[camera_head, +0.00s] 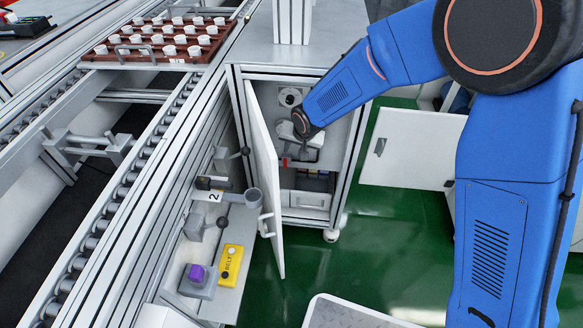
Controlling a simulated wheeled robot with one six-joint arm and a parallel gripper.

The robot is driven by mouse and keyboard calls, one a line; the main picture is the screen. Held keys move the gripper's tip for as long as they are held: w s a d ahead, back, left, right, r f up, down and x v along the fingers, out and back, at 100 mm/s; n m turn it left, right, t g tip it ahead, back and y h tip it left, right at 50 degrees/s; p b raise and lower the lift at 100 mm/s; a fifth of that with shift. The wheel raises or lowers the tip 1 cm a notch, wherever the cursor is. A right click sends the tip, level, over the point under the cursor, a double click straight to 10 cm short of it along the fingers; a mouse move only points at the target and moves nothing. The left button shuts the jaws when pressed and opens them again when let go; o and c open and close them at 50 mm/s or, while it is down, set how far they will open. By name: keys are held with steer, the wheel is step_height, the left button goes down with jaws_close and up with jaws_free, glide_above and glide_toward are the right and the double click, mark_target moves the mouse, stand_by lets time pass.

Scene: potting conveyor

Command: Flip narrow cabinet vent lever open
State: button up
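The narrow cabinet (345,150) stands right of the conveyor, and its white door (262,165) is swung open toward me. On the upper back wall inside is a light plate with a round dark-centred fitting (290,97); I cannot tell whether it is part of the vent. No vent lever can be made out for certain. My gripper (291,158) is inside the opening, just below that fitting, at the end of my blue arm. A small red part (284,162) shows beside it. The fingers are small and partly hidden, so their opening and any contact cannot be told.
A drawer front (305,199) and dark items sit low in the cabinet. A tray of white pots (125,48) rests on the conveyor. Green floor lies right.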

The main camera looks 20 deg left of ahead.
steer(key=s+a+r+y, duration=0.2)
steer(key=s+r, duration=0.1)
steer(key=s, duration=0.5)
steer(key=shift+s+d+f+m+t+h, duration=0.1)
steer(key=shift+s+d+f+t+h, duration=0.15)
steer(key=shift+d+t, duration=0.5)
steer(key=shift+s+d+f+m+t+h, duration=0.1)
steer(key=shift+s+d+f+t+h, duration=0.2)
steer(key=shift+d+t, duration=0.5)
steer(key=shift+s+d+f+m+t+h, duration=0.15)
steer(key=shift+d+f+t, duration=0.2)
steer(key=shift+d+t, duration=0.4)
